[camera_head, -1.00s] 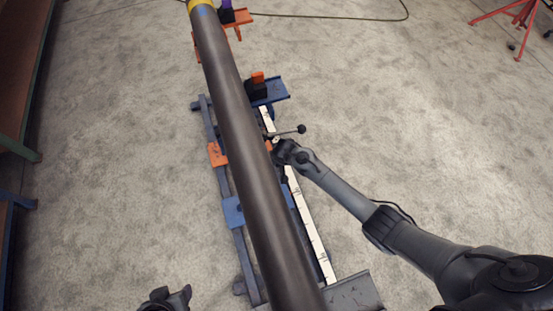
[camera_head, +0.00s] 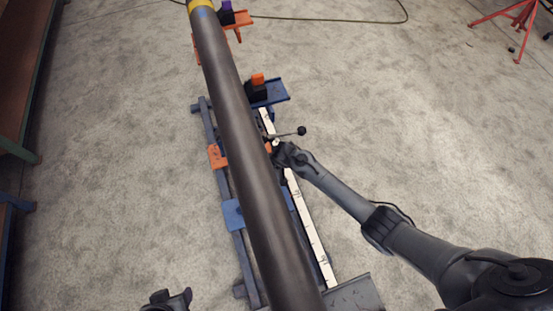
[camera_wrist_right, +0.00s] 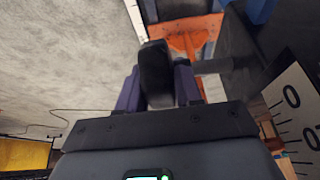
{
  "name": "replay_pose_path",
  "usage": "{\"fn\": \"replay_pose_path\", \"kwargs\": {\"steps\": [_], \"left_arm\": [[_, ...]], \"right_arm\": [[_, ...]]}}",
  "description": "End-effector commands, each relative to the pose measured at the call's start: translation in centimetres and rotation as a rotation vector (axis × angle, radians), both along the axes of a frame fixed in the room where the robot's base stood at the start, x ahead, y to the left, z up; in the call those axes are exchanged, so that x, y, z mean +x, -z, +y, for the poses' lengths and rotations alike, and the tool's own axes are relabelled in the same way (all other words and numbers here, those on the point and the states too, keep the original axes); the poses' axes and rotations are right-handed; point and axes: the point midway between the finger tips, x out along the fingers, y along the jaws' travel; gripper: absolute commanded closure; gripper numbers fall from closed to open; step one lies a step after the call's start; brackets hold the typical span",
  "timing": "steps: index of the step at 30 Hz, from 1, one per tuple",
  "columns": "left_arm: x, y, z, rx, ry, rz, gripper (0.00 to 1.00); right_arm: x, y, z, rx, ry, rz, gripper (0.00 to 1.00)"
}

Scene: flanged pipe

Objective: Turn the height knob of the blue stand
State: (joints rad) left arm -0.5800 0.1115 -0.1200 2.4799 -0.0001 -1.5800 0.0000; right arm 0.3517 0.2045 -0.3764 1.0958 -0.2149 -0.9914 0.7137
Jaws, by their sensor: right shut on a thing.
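The dark pipe (camera_head: 240,125) runs lengthwise above the blue stand (camera_head: 226,190), hiding part of it. My right gripper (camera_head: 277,148) is at the stand's right side, close to the pipe; its fingertips are hard to see in the head view. In the right wrist view, its purple fingers are shut on a black knob (camera_wrist_right: 156,72), one on each side. An orange bracket (camera_wrist_right: 188,36) lies just beyond the knob. My left gripper (camera_head: 168,300) is at the bottom edge, away from the stand, and its opening is unclear.
A black ball-ended lever (camera_head: 301,131) sticks out beside my right gripper. A white scale (camera_head: 312,235) runs along the stand; its numbers also show in the wrist view (camera_wrist_right: 296,112). A red tripod (camera_head: 515,20) stands far right.

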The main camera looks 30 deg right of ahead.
Motion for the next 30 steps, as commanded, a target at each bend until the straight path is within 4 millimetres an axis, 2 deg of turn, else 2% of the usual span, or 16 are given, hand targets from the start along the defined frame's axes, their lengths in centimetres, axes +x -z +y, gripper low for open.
{"fn": "replay_pose_path", "kwargs": {"steps": [8, 14, 30], "left_arm": [[0.0, -0.4, 0.1, 0.005, 0.003, 0.0, 0.42], [0.0, -0.3, 0.3, 0.012, 0.008, 0.0, 0.42], [0.0, 1.3, 0.2, 0.008, 0.006, 0.0, 0.42]], "right_arm": [[-0.3, 0.1, 0.0, -0.018, -0.001, -0.095, 0.96], [-0.5, 0.3, 0.0, -0.039, -0.001, -0.237, 0.96], [-0.7, 0.5, 0.1, -0.09, 0.001, -0.561, 0.96]]}}
